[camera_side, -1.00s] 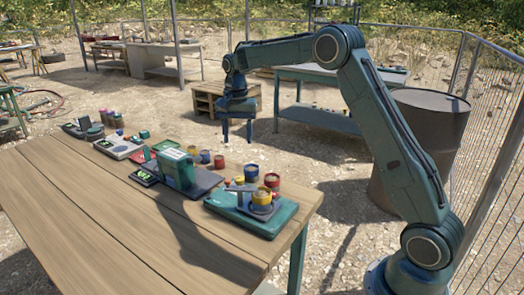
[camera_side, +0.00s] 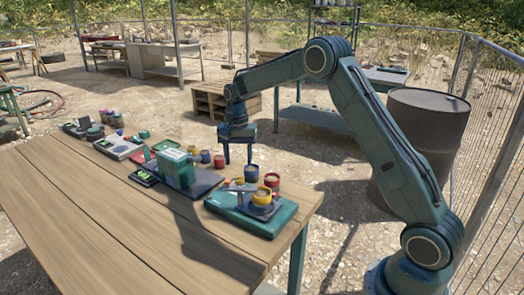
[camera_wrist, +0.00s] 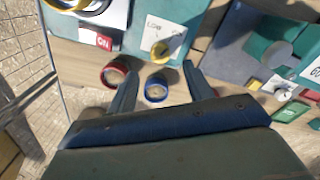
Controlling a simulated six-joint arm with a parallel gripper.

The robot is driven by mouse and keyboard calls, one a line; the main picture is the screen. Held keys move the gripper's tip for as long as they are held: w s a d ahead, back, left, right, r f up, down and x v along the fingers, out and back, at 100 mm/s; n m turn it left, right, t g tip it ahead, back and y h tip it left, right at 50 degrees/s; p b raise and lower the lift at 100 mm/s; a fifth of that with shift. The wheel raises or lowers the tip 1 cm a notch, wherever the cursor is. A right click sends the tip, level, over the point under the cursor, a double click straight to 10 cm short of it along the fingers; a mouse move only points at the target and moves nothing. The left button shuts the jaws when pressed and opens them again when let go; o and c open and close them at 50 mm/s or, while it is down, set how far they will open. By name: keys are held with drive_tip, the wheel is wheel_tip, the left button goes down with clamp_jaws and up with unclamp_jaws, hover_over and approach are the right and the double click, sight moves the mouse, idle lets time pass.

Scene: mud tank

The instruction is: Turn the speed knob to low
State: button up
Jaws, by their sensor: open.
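In the wrist view the speed knob (camera_wrist: 160,49) is a small yellow knob on a white label plate (camera_wrist: 170,34) with "LOW" at its upper left. The plate is on a teal device (camera_wrist: 140,20). My gripper (camera_wrist: 158,72) is open and empty, its two fingers pointing toward the knob, one to each side of it in the picture and apart from it. I cannot make out the knob there.
A red-rimmed cup (camera_wrist: 115,74) and a blue-rimmed cup (camera_wrist: 156,88) show near the fingers. The wooden table (camera_side: 110,215) holds a teal unit with cups (camera_side: 250,215), a green box device (camera_side: 175,168) and several pots. The table's near left part is clear.

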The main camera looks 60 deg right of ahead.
sight(239, 178)
drive_tip(key=shift+f, duration=3.2)
drive_tip(key=c, duration=1)
